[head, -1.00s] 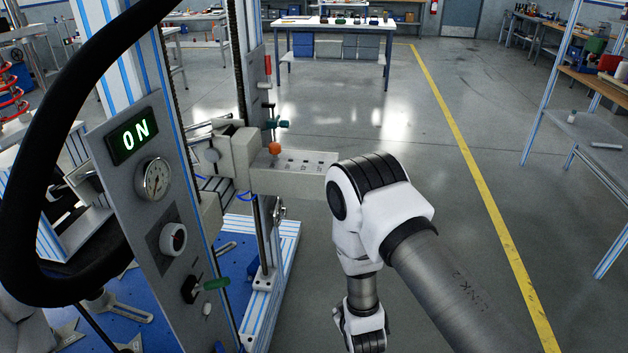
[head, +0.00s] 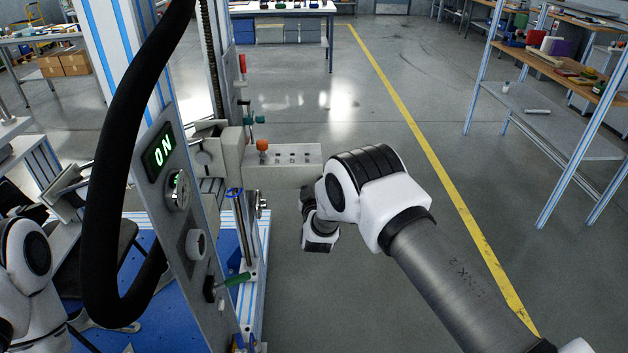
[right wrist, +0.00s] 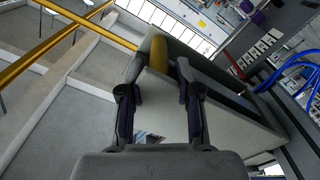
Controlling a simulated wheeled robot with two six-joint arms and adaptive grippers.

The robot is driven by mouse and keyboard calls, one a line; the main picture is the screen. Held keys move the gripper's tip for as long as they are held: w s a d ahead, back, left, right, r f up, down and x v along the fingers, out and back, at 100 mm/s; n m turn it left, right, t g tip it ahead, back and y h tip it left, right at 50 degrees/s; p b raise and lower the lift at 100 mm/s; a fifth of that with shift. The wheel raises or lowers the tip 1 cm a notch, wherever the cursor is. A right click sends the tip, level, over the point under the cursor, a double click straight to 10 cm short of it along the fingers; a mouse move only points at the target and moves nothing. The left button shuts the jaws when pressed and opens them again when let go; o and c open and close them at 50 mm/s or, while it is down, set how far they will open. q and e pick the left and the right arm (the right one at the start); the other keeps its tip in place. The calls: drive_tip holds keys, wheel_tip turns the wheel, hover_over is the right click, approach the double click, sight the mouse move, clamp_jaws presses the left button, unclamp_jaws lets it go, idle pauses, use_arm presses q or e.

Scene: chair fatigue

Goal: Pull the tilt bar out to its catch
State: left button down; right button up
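A test machine stands at left in the head view, with a grey beam (head: 298,155) sticking out to the right and an orange knob (head: 262,144) on it. I cannot make out for sure which part is the tilt bar. My right gripper (head: 307,197) is just below the beam's outer end, partly hidden by my arm. In the right wrist view its two fingers (right wrist: 158,75) are apart. A yellow cylinder (right wrist: 158,52) at the end of a grey box-shaped part (right wrist: 225,110) shows between and beyond the fingertips; contact is not clear. My left gripper is out of view.
The machine's panel has a lit ON display (head: 159,152), a gauge (head: 178,190), a knob (head: 195,245) and a green-handled lever (head: 236,279). A thick black hose (head: 112,200) hangs before it. Open floor lies to the right, with a shelf rack (head: 525,110) beyond.

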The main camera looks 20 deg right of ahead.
drive_tip(key=shift+d, duration=0.1)
drive_tip(key=shift+f, duration=0.1)
clamp_jaws()
drive_tip(key=s+d+b, duration=0.1)
drive_tip(key=s+d, duration=0.3)
drive_tip(key=d, duration=1)
drive_tip(key=shift+s+d+b, duration=0.15)
drive_tip(key=shift+d+b, duration=0.2)
drive_tip(key=shift+b, duration=0.05)
